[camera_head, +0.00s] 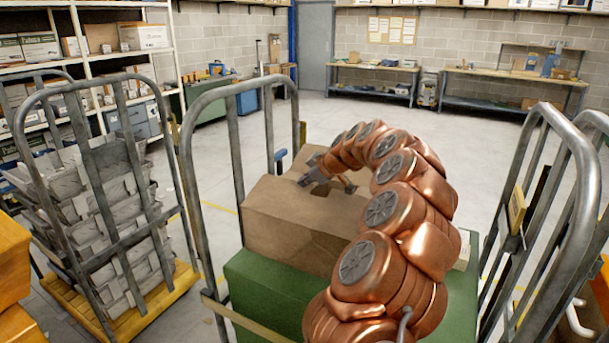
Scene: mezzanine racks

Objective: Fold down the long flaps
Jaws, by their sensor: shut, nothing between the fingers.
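A brown cardboard box (290,228) sits on a green surface (262,292) between the metal rails of a cart. My copper arm arches over from the lower right. My gripper (312,183) is at the box's top, over its far part, shut and empty. I cannot tell whether it touches the cardboard. The arm hides the right part of the box. The gripper and arm cover part of the top, so I cannot tell the individual flaps apart or how each one stands.
Metal cart rails (187,150) stand at the left and more rails (516,165) at the right. A cart with stacked grey bundles (110,220) is at the left. Shelves of boxes (75,45) line the back left. The concrete floor (430,130) behind is clear up to the workbenches.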

